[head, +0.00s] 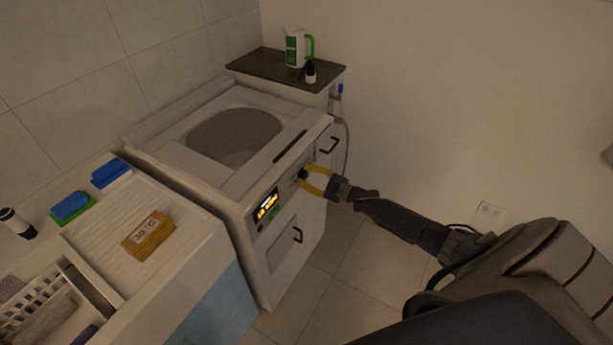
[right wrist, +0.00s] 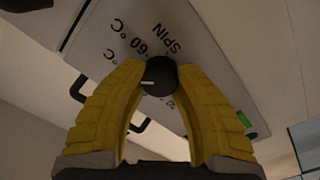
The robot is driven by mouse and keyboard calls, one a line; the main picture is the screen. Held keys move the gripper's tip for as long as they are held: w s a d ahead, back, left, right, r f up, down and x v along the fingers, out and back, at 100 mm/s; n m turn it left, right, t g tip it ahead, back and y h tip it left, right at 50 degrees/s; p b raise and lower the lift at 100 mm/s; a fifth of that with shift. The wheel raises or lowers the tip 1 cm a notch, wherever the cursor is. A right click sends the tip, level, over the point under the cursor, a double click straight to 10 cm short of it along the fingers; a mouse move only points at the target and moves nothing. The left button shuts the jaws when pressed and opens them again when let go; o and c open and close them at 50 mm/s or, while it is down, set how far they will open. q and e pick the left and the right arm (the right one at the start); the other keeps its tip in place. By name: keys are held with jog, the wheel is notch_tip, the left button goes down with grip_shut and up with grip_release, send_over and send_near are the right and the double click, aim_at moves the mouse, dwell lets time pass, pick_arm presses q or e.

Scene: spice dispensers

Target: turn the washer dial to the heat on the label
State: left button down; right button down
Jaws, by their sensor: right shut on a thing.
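The washer (head: 285,220) stands in the middle of the head view, white, with a control strip along its top front edge. Its dial (head: 303,173) is a small dark knob on that strip. My right gripper (head: 307,176) has yellow fingers shut on the dial. In the right wrist view, the fingertips pinch the round black dial (right wrist: 160,77) from both sides. Its white pointer mark faces left in that picture. Upside-down print around it includes "60 °C" and "SPIN"; other markings are partly hidden. A brown-yellow folded item (head: 147,236) on the counter carries a label that appears to read 30 °C.
A lit display (head: 266,205) sits left of the dial. Blue items (head: 71,206) and a basket (head: 40,300) are on the left counter (head: 185,235). A dark shelf (head: 270,66) behind the washer holds a green-and-white jug (head: 296,47) and a small bottle (head: 310,72).

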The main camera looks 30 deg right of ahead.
dwell(0.4)
jog(key=c, duration=0.8)
grip_release()
jog(key=shift+c, duration=0.2)
jog(key=v, duration=1.2)
jog(key=shift+f, duration=0.1)
